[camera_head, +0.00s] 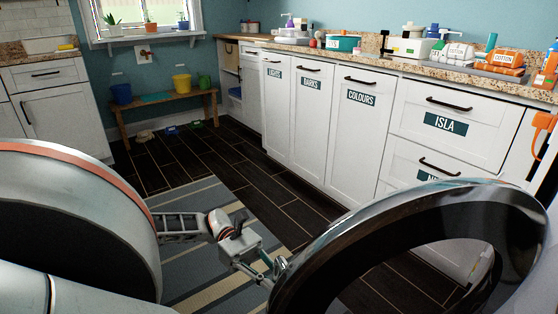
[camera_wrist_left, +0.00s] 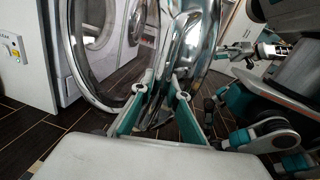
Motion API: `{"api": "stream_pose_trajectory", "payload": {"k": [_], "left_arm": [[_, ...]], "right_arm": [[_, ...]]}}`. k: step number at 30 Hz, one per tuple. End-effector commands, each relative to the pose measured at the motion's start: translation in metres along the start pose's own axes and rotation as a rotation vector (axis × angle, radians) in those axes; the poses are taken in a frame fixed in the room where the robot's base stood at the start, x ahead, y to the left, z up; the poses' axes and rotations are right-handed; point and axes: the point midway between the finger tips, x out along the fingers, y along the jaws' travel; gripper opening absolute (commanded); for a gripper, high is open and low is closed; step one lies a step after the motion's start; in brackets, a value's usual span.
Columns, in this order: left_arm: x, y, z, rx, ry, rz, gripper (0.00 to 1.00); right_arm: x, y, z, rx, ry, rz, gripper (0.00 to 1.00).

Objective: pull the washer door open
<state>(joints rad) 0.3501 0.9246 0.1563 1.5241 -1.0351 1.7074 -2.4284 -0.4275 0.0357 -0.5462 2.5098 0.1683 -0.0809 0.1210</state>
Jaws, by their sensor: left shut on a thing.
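The washer door (camera_head: 315,262) is a large dark, glossy ring with a see-through middle, close in the lower right of the head view. It stands swung out in front of the cabinets. In the left wrist view its chrome rim (camera_wrist_left: 183,45) rises between the fingers. My left gripper (camera_head: 268,272) is at the door's left edge, and its teal-lined fingers (camera_wrist_left: 163,93) are shut on that rim. The washer's body and drum opening cannot be made out in the head view. Grey and teal arm parts show at the right of the left wrist view; their jaw state is unclear.
White cabinets (camera_head: 335,130) run along the right under a granite counter (camera_head: 375,67) with bottles and boxes. A bench (camera_head: 165,104) with buckets stands at the back.

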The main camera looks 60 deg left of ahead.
Motion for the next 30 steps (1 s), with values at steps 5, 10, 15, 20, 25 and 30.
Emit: {"api": "stream_pose_trajectory", "payload": {"k": [5, 10, 15, 20, 25, 30], "left_arm": [[-0.0025, -0.005, -0.0074, -0.024, 0.009, -0.013, 0.0], [-0.0026, -0.0051, -0.0074, -0.024, 0.009, -0.015, 0.0], [-0.0026, -0.0051, -0.0072, -0.024, 0.009, -0.016, 0.0], [-0.0026, -0.0049, -0.007, -0.023, 0.009, -0.015, 0.22], [-0.0018, -0.0035, -0.0047, -0.016, 0.006, -0.014, 0.31], [-0.0015, -0.0023, -0.0028, -0.011, 0.005, -0.014, 0.31]], "right_arm": [[-0.0001, 0.0014, 0.001, 0.0, -0.002, 0.002, 0.4], [-0.0001, 0.0016, 0.001, 0.0, -0.002, 0.003, 0.4], [-0.0001, 0.0016, 0.0009, 0.0, -0.002, 0.003, 0.4], [0.0, 0.0016, 0.0009, -0.001, -0.002, 0.003, 0.4], [-0.0001, 0.0013, 0.0006, -0.001, -0.001, 0.002, 0.4], [-0.0001, 0.0004, 0.0006, 0.0, -0.001, 0.001, 0.4]]}}
